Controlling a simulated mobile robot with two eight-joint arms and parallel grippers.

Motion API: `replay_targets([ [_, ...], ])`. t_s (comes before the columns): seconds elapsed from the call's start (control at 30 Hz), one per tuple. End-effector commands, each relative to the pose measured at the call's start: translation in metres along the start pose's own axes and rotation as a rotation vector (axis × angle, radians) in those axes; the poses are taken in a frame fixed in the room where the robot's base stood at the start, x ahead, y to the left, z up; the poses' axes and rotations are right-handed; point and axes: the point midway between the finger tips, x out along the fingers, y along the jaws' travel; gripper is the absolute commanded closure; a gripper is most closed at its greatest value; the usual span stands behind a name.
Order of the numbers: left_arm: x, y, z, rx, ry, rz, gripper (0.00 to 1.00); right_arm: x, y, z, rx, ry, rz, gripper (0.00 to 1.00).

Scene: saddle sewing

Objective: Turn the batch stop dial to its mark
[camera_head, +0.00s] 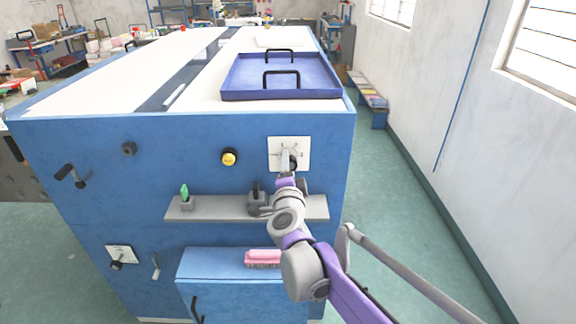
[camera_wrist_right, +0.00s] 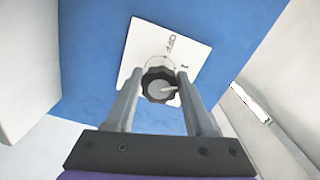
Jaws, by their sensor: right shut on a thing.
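The batch stop dial (camera_wrist_right: 158,86) is a dark scalloped knob with a light pointer on its grey face. It sits on a white plate (camera_wrist_right: 141,48) with printed marks, which include lettering that looks like "OFF". In the head view the plate (camera_head: 277,147) is at the upper right of the blue cabinet front, and my gripper partly covers the dial. My right gripper (camera_wrist_right: 160,88) is shut on the dial, with one finger on each side of it. The pointer points to the right in the wrist view. My left gripper is not in view.
A grey shelf (camera_head: 218,208) below the plate holds a green-topped item (camera_head: 185,192) and a dark block (camera_head: 257,198). A yellow button (camera_head: 229,157) is left of the plate. A purple tray (camera_head: 306,88) lies on top. A pink brush (camera_head: 263,258) sits lower down. Floor at right is clear.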

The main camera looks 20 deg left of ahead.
Motion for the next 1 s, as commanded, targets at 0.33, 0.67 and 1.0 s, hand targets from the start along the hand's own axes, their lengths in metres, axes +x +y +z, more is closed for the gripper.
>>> replay_targets([
  [0.33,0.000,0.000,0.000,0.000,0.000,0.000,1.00,0.000,0.000,0.000,-0.001,0.000,0.000,0.28],
  [0.67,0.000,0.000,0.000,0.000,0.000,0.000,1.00,0.000,0.000,0.000,-0.002,0.000,0.000,0.16],
  [1.0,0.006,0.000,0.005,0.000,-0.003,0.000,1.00,-0.044,0.001,0.001,-0.001,-0.002,0.000,0.16],
])
